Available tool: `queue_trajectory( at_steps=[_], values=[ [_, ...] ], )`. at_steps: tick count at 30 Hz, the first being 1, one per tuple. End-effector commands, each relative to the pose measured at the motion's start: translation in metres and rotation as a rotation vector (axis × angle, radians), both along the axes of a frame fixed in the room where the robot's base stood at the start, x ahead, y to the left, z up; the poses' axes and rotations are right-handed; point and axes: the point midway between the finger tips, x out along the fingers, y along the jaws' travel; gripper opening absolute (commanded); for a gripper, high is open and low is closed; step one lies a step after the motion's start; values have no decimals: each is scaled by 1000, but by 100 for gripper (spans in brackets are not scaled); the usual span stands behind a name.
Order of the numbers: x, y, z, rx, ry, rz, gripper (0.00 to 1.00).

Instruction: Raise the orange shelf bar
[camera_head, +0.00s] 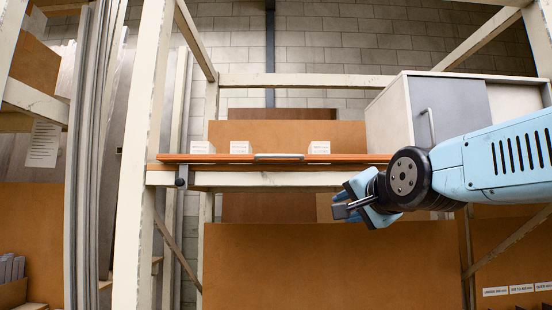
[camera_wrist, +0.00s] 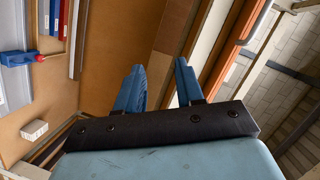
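The orange shelf bar (camera_head: 225,158) runs level along the front of the shelf in the head view. A grey handle (camera_head: 279,156) is at its middle, and a dark fitting (camera_head: 182,176) shows near its left end. The bar's right end is hidden or cut off by my arm and the cabinet area. In the wrist view the bar (camera_wrist: 231,52) slants at the upper right, with the handle (camera_wrist: 256,22) on it. My gripper (camera_head: 344,206) is below the bar, right of the handle. In the wrist view its blue fingers (camera_wrist: 160,84) stand apart, empty, and clear of the bar.
Small white blocks (camera_head: 240,147) stand behind the bar. A grey cabinet (camera_head: 395,115) stands at the right of the shelf. A cream post (camera_head: 145,150) rises at the left. A brown panel (camera_head: 330,265) fills the space below. Blue and red items (camera_wrist: 55,20) show at the wrist view's upper left.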

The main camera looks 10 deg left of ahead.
Motion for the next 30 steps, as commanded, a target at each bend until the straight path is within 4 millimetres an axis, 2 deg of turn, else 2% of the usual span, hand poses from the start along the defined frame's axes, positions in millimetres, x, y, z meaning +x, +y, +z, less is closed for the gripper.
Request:
queue_trajectory(
  at_steps=[1,3,6,9,16,30],
  values=[
    [1,25,23,104,-20,29,37],
    [0,50,51,244,-38,61,37],
    [-4,75,80,398,-48,102,37],
    [-7,89,97,488,-51,129,37],
    [2,101,106,528,-50,139,37],
    [60,142,115,524,-50,137,37]
  ],
)
